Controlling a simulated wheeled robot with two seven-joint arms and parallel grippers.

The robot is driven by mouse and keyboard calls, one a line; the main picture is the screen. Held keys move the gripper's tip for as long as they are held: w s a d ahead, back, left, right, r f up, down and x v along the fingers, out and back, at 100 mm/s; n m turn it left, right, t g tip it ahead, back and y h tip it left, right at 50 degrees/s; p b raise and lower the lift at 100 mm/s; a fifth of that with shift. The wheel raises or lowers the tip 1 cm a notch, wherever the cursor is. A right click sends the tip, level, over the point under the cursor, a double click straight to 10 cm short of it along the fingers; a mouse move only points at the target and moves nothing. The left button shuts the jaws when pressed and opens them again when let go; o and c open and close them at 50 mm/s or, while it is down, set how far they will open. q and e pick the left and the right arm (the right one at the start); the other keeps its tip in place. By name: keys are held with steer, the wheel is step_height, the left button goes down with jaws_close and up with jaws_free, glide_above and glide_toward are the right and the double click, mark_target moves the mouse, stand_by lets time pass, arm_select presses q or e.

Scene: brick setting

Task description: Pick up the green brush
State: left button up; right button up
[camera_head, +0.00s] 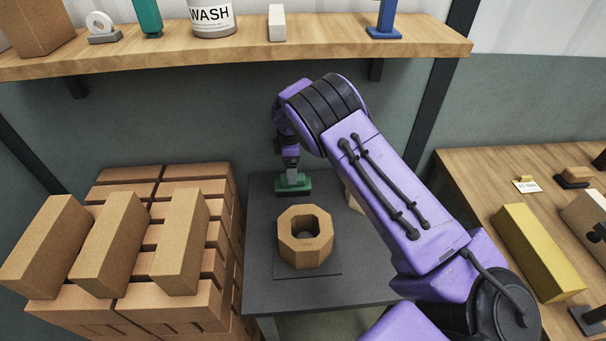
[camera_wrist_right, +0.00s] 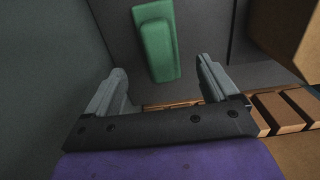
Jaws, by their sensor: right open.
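The green brush (camera_head: 293,184) lies on the dark grey table at its back left. It also shows in the right wrist view (camera_wrist_right: 157,42) as a long green block on the grey surface, ahead of the fingertips. My right gripper (camera_head: 291,168) is over the brush in the head view, pointing down. In the wrist view my right gripper (camera_wrist_right: 162,70) is open, its two fingers on either side of the brush's line, with nothing between them. The brush is not gripped. My left gripper is not in view.
An octagonal brown block with a hole (camera_head: 306,252) stands on the table in front of the brush. Stacked bricks (camera_head: 170,270) rise to the left. A wooden shelf (camera_head: 240,52) runs above. A wooden bench (camera_head: 475,180) with a yellow block (camera_head: 538,252) is at right.

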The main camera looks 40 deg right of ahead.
step_height(320, 180, down, 8)
steer(key=shift+s+d+r+p, duration=0.1)
steer(key=shift+s+p, duration=0.05)
steer(key=shift+p, duration=1.05)
steer(key=shift+f, duration=0.25)
steer(key=c, duration=1.2)
steer(key=shift+r, duration=0.15)
steer(key=shift+c, duration=0.2)
steer(key=shift+r, duration=0.25)
step_height(320, 180, up, 3)
steer(key=shift+s+r+b, duration=0.1)
steer(key=shift+s+b, duration=0.05)
steer(key=shift+b, duration=0.25)
steer(key=s+a+r+b, duration=0.2)
steer(key=s+r+b, duration=0.1)
steer(key=s+r, duration=0.6)
steer(key=s, duration=0.4)
steer(key=shift+s+a, duration=0.25)
steer(key=shift+a, duration=0.15)
